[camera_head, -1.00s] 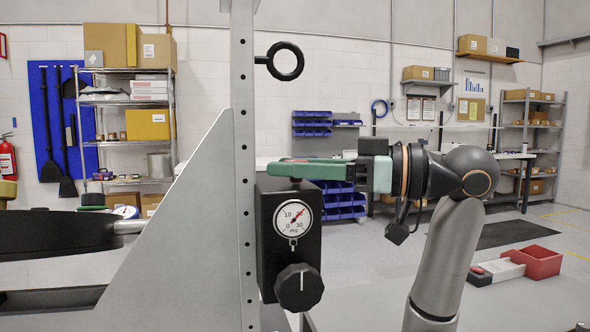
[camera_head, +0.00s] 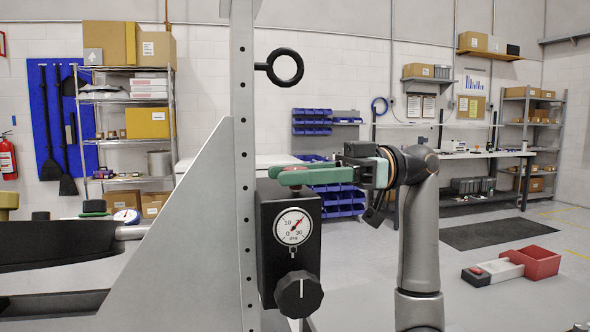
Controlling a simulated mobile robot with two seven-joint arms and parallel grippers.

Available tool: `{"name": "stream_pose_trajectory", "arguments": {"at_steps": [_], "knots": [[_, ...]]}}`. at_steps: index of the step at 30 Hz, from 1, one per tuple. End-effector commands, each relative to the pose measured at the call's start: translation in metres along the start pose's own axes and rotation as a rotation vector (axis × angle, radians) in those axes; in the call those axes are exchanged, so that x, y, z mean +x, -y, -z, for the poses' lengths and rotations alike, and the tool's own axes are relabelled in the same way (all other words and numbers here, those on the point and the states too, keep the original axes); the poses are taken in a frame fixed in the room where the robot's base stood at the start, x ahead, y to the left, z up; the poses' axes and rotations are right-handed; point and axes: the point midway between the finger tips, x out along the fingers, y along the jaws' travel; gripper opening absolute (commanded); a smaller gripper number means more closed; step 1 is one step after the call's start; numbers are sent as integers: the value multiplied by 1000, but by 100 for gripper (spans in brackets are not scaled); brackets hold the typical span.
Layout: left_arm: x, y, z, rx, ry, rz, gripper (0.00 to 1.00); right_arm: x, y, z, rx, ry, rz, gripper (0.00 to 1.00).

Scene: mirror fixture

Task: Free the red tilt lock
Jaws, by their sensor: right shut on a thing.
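The black tilt unit (camera_head: 287,262) is fixed beside the grey upright of the fixture. Its round dial (camera_head: 293,226), marked in degrees, has a red needle pointing up and right. A black knob (camera_head: 298,294) with a white line is below the dial. The red tilt lock (camera_head: 287,168) lies on top of the unit, mostly hidden by green fingers. My right gripper (camera_head: 292,178) reaches in from the right and is shut on the red lock. My left gripper does not show.
The grey upright (camera_head: 243,130) with a row of holes and a sloping plate (camera_head: 190,240) stand left of the unit. A black ring (camera_head: 285,67) sticks out above. A dark part with a metal shaft (camera_head: 132,232) is at the left. Room shows open right of my arm.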

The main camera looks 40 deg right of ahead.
Motion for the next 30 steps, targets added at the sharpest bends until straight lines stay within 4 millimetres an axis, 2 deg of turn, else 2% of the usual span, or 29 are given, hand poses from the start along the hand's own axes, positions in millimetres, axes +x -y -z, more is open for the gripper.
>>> {"name": "stream_pose_trajectory", "arguments": {"at_steps": [14, 15, 22, 30], "knots": [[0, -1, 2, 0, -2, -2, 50, 0, 0, 0, -1, 2, 14, 0], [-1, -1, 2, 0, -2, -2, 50, 0, 0, 0, -1, 2, 13, 45], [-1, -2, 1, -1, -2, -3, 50, 0, 0, 0, -1, 1, 13, 71], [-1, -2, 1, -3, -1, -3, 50, -1, 0, 0, 0, 1, 13, 72]]}}
